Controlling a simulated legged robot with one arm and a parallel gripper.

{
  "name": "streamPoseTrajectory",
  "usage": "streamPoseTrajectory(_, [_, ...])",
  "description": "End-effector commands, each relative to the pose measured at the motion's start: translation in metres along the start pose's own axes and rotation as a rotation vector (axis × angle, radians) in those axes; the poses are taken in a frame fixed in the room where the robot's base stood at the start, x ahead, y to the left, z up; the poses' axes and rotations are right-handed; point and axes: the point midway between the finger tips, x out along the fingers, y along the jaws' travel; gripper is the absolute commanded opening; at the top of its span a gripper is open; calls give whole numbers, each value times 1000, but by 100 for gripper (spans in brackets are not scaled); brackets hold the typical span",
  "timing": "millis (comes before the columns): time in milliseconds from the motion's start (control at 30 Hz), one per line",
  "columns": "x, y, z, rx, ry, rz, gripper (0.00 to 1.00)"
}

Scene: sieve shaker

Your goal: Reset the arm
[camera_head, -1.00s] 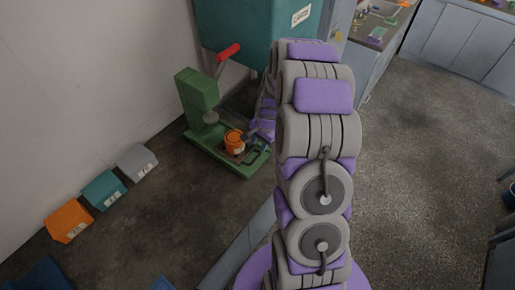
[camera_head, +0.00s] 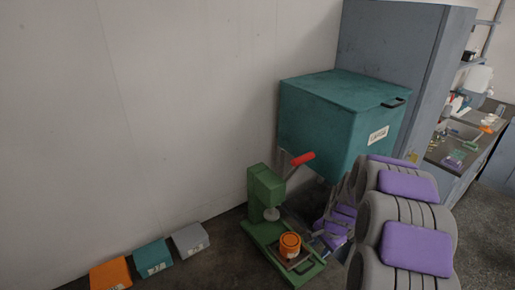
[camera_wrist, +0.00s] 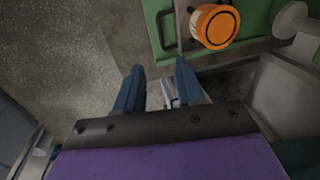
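My arm (camera_head: 405,220), grey with purple pads, fills the lower right of the head view and reaches toward the green sieve shaker. My gripper (camera_wrist: 158,80) shows in the wrist view with its two blue fingers apart and nothing between them. In the head view the gripper is mostly hidden behind my arm, close to the right of the shaker. The green shaker (camera_head: 264,188) has a red-handled lever and a base plate. An orange round container (camera_head: 290,244) stands on that base; it also shows in the wrist view (camera_wrist: 215,27), beyond the fingertips and apart from them.
A teal lidded bin (camera_head: 325,115) stands behind the shaker against a grey-blue cabinet (camera_head: 400,50). Orange (camera_head: 109,273), teal (camera_head: 151,257) and grey (camera_head: 190,239) boxes lie along the wall at left. A counter with a sink (camera_head: 462,130) is at right.

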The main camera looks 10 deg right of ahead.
Motion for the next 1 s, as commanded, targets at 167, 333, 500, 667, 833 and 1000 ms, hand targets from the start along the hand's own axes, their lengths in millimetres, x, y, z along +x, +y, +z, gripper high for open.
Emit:
streamPoseTrajectory(167, [-17, -2, 21, -71, -14, 8, 38])
streamPoseTrajectory(333, [-53, 1, 73, -242, -51, 35, 38])
streamPoseTrajectory(500, [-89, 17, 126, -428, -91, 72, 38])
streamPoseTrajectory(667, [-118, 41, 172, -595, -124, 107, 38])
streamPoseTrajectory(833, [-145, 76, 215, -766, -158, 149, 38])
streamPoseTrajectory(1000, [-166, 120, 252, -930, -192, 194, 38])
